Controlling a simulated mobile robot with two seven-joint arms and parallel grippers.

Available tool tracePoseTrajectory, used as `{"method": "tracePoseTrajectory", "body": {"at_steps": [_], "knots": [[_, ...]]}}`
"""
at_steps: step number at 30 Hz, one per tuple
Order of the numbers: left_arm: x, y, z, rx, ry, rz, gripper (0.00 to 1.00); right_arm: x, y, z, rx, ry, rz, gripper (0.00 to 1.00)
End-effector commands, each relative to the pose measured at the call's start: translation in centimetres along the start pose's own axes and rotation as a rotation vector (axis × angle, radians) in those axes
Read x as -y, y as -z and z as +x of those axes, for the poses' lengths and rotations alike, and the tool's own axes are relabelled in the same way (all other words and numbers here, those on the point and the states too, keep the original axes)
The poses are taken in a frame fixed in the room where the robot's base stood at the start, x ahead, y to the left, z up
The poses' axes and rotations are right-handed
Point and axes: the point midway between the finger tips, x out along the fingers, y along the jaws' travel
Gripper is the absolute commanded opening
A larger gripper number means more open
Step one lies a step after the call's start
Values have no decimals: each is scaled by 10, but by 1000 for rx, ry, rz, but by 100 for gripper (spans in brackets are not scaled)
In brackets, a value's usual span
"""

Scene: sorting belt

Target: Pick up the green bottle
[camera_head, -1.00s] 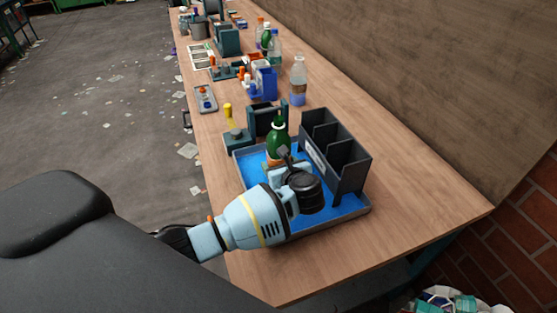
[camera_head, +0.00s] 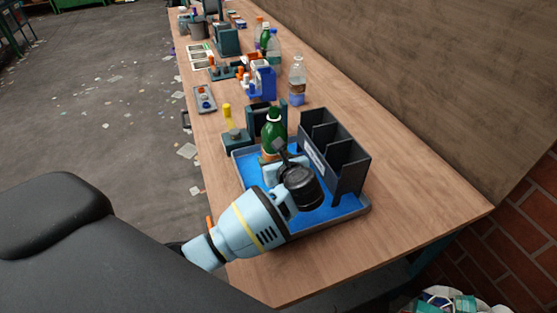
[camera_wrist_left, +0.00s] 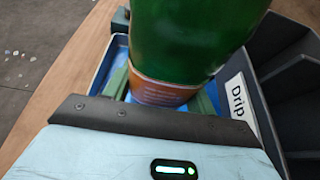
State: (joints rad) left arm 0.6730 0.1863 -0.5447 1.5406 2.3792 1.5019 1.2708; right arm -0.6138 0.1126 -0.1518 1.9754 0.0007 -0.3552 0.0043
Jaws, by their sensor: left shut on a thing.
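My right gripper is not in view.
The grey tray (camera_head: 355,211) holds a dark divided rack (camera_head: 347,173) right of the bottle; its label reads "Drip" in the wrist view. A dark block stand and a yellow-capped item (camera_head: 228,115) are behind. A clear bottle (camera_head: 297,85) stands farther back. The table's front right is clear.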

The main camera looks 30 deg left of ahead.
Motion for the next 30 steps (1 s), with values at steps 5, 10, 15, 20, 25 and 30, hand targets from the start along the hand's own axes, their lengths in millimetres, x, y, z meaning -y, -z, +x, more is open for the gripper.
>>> {"method": "tracePoseTrajectory", "body": {"at_steps": [5, 10, 15, 20, 25, 30], "knots": [[-28, 5, -21, -1, 0, -4, 31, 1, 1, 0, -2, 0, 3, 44], [-54, 10, -40, -2, -1, -3, 31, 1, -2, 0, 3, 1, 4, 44], [-77, 15, -57, -2, -1, -3, 31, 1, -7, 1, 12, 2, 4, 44], [-95, 18, -70, 0, -2, -3, 31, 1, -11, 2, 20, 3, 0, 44], [-107, 20, -80, 0, -1, -2, 31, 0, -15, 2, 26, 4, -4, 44], [-112, 20, -84, 2, -1, -3, 31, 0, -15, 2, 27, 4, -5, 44]]}}
